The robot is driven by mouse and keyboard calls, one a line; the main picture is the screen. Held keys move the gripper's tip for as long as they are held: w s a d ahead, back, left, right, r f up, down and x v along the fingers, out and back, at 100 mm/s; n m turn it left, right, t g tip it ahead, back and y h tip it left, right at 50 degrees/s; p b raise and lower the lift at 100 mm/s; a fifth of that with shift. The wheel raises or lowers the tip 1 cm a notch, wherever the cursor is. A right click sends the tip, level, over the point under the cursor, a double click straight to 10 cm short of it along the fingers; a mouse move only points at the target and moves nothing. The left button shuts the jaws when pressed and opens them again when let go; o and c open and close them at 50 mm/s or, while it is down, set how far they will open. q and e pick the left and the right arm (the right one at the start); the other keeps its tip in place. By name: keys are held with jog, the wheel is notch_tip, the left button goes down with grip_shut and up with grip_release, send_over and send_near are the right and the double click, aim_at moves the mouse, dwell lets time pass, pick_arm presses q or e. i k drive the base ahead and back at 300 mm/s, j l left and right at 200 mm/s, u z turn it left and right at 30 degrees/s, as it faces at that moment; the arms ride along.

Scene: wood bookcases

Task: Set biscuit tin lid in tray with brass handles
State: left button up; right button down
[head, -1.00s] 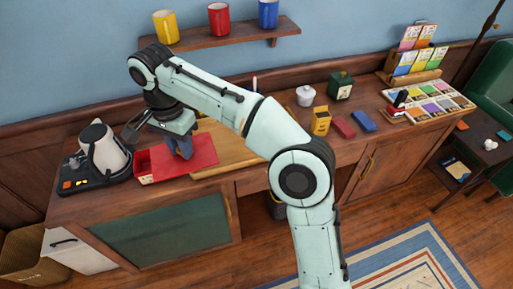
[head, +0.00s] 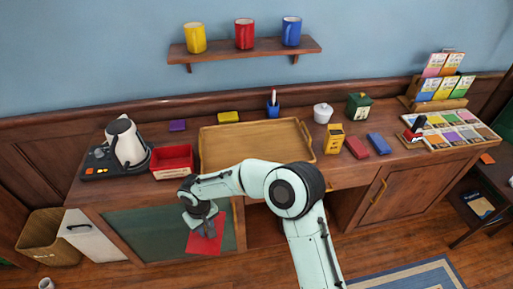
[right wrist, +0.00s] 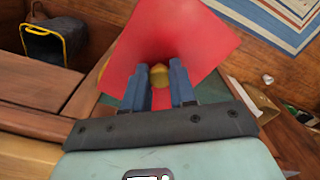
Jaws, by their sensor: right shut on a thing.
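The biscuit tin lid is a flat red square (head: 207,242), hanging tilted below my right gripper (head: 203,225), in front of the counter's green panel. In the right wrist view the lid (right wrist: 175,35) shows a small brass knob between the blue fingers of my right gripper (right wrist: 158,84), which is shut on it. The wooden tray with brass handles (head: 228,127) lies empty on the counter, up and to the right of the lid. The open red biscuit tin (head: 172,173) stands left of the tray. My left gripper is out of view.
A kettle on its base (head: 126,143) stands left of the tin. Yellow (head: 335,139), red (head: 357,147) and blue (head: 379,144) boxes sit right of the tray. My arm crosses the tray's front edge.

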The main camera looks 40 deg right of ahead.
aim_at(278, 143)
jog(key=k+l, duration=0.15)
jog(key=l, duration=0.25)
jog(key=k+l, duration=0.2)
jog(key=l, duration=0.2)
jog(key=k+l, duration=0.15)
jog(key=l, duration=0.25)
jog(key=k+l, duration=0.15)
jog(key=l, duration=0.25)
